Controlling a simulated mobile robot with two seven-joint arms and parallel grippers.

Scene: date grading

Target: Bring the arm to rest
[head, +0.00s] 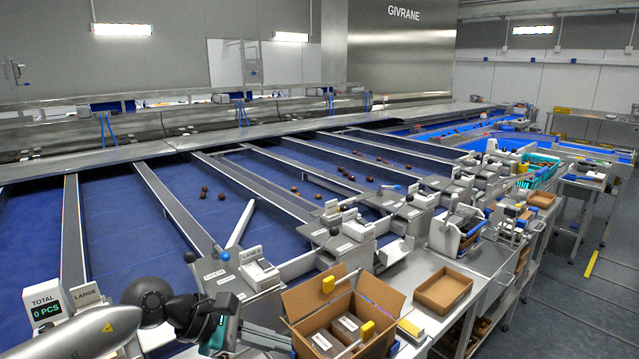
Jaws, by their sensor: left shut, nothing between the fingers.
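My left arm comes in from the lower left, a pale link with a dark wrist. My left gripper (217,333) is at the bottom of the head view, left of the open cardboard box. Its fingers are shut and empty, close to the front of the lane unit with the lever. My right gripper is not in view.
The open cardboard box (375,338) holds dark packs and yellow-handled items. A shallow cardboard tray (443,291) sits on the steel bench to its right. A counter display (46,306) reads 0 PCS. Blue belts (120,235) carry several brown dates.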

